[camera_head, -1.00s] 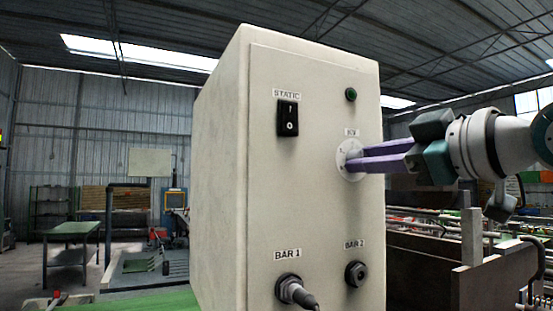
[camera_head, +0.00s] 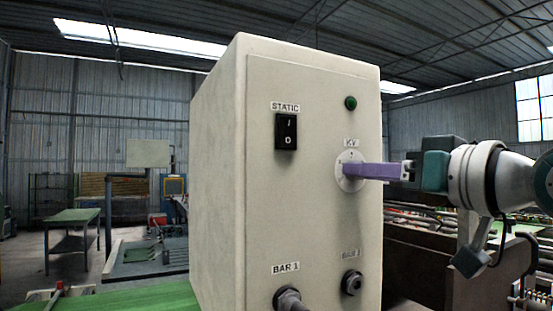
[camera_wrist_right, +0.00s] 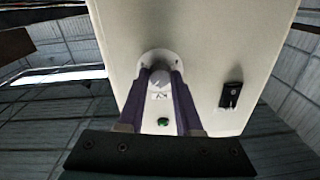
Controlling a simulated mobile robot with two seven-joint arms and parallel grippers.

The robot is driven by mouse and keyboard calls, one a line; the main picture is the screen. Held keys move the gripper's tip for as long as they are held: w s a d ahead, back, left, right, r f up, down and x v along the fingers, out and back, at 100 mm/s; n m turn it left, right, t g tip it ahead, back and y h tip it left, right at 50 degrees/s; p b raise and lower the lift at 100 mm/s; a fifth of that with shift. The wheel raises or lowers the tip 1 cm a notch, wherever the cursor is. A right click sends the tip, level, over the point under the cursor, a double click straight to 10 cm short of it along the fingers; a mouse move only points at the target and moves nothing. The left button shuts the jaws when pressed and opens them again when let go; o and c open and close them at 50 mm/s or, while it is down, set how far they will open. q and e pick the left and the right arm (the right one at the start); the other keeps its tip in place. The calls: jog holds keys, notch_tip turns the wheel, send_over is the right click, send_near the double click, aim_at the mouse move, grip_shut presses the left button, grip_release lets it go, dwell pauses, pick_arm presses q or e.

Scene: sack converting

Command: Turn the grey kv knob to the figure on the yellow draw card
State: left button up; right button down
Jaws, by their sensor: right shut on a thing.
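The cream control box (camera_head: 318,210) fills the middle of the head view. Its kv dial (camera_head: 345,184) is a white disc under the KV label. My right gripper (camera_head: 356,170) comes in from the right, its purple fingers shut on the kv knob, which they hide in the head view. In the right wrist view the rounded grey kv knob (camera_wrist_right: 160,80) sits between the two fingertips (camera_wrist_right: 160,84), against the white dial. I cannot read which figure the knob points at. No yellow draw card is in view. My left gripper is not in view.
The box also carries a black STATIC switch (camera_head: 286,132), a green lamp (camera_head: 351,103), a BAR 1 connector (camera_head: 288,299) and a BAR 2 socket (camera_head: 352,283). A green table (camera_head: 74,217) stands far left. Machinery lies behind my right arm.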

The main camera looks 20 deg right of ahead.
jog(key=shift+m+p, duration=0.9)
jog(key=shift+m, duration=0.8)
jog(key=shift+f, duration=0.1)
jog(key=c, duration=0.6)
grip_release()
jog(key=shift+s+d+f+b, duration=0.15)
jog(key=shift+s+b, duration=0.2)
jog(key=shift+s, duration=1.3)
jog(key=shift+s+d+r+b, duration=0.1)
jog(key=shift+s+d+b, duration=0.2)
jog(key=shift+s, duration=1.35)
jog(key=shift+s+d+f+b, duration=0.1)
jog(key=shift+s+b, duration=0.3)
jog(key=shift+s, duration=1.25)
